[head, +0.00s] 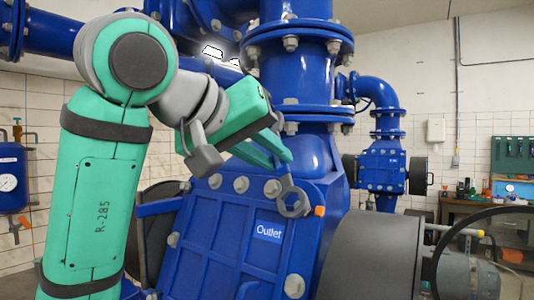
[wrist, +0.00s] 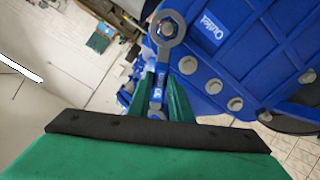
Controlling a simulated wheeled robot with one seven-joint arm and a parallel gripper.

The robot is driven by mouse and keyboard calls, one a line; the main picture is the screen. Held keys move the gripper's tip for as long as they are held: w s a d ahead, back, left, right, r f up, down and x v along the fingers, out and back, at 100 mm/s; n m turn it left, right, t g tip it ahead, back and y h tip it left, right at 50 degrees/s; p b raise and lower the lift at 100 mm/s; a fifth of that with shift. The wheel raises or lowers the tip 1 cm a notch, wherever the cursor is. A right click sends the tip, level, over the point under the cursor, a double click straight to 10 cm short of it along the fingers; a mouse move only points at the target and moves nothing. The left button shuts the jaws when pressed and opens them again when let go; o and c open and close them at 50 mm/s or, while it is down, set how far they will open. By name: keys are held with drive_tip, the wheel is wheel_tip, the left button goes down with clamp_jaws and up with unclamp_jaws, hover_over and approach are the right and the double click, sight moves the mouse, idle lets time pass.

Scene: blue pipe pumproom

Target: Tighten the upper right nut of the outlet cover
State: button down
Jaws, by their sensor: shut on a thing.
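The blue outlet cover (head: 225,240) with its "Outlet" label fills the lower middle of the head view; it also shows in the wrist view (wrist: 255,65). My gripper (head: 284,158) is above the cover's upper right corner, shut on a wrench with a blue handle (wrist: 159,85). The wrench's grey ring end (head: 293,203) is at that corner. In the wrist view the upper right nut (wrist: 168,28) shows inside the ring opening. I cannot tell whether the ring is fully down around the nut or only in line with it.
Several grey nuts (head: 241,184) line the cover's top edge. A large blue flanged pipe (head: 300,70) rises close behind my gripper. A grey cylinder (head: 370,255) lies right of the cover. A small orange piece (head: 319,211) sits by the corner.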

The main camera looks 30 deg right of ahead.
sight(276, 160)
drive_tip(key=shift+x, duration=1.2)
drive_tip(key=shift+w+f, duration=0.1)
idle(0.6)
drive_tip(key=shift+d+f, duration=0.1)
drive_tip(key=shift+d, duration=0.1)
idle(0.3)
drive_tip(key=shift+w+d, duration=0.15)
drive_tip(key=shift+d, duration=0.1)
idle(0.7)
drive_tip(key=shift+f, duration=0.1)
idle(1.1)
